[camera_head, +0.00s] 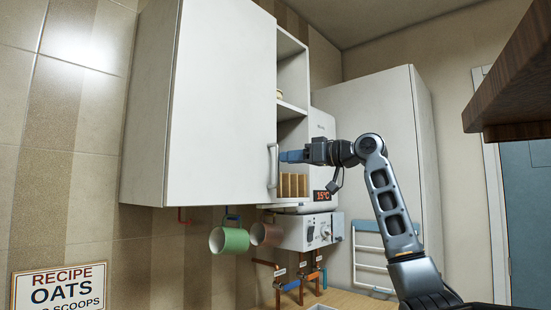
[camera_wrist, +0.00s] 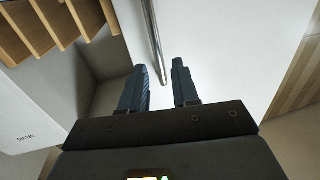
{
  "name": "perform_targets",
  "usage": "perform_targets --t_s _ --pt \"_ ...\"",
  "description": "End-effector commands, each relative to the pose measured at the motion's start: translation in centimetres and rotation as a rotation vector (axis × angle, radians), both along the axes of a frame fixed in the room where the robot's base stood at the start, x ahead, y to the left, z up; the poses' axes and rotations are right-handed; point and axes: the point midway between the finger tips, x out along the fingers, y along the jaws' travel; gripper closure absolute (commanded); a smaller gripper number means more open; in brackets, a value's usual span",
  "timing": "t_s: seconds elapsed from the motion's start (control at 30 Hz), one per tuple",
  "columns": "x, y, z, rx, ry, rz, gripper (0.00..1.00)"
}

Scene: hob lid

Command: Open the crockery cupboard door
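The white crockery cupboard door (camera_head: 222,95) is a large flat panel at the upper left of the head view. It fills the right of the wrist view (camera_wrist: 220,40). I see no clear gap along its edges. Its metal bar handle (camera_head: 272,166) stands upright near the lower right edge. My gripper (camera_head: 284,156) is level with the handle, just to its right. In the wrist view the two dark fingers (camera_wrist: 160,66) are apart, and the end of the handle bar (camera_wrist: 152,35) shows between them. I cannot tell whether either finger touches the bar.
Open shelves (camera_head: 291,108) with a wooden rack (camera_head: 293,186) stand right of the door. A green mug (camera_head: 229,239) and a pinkish mug (camera_head: 266,234) hang below. A white boiler (camera_head: 324,128) is behind my gripper. A wooden shelf (camera_head: 515,75) juts in at upper right.

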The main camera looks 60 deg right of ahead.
Motion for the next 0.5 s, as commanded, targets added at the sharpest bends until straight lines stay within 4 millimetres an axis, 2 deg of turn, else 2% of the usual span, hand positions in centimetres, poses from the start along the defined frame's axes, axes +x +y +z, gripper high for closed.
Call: perform_targets --t_s 0.2,0.5 --pt "3.3 -0.1 0.2 0.002 0.001 0.001 0.7" --pt "4.9 -0.2 0.0 0.001 -0.001 -0.002 0.7"
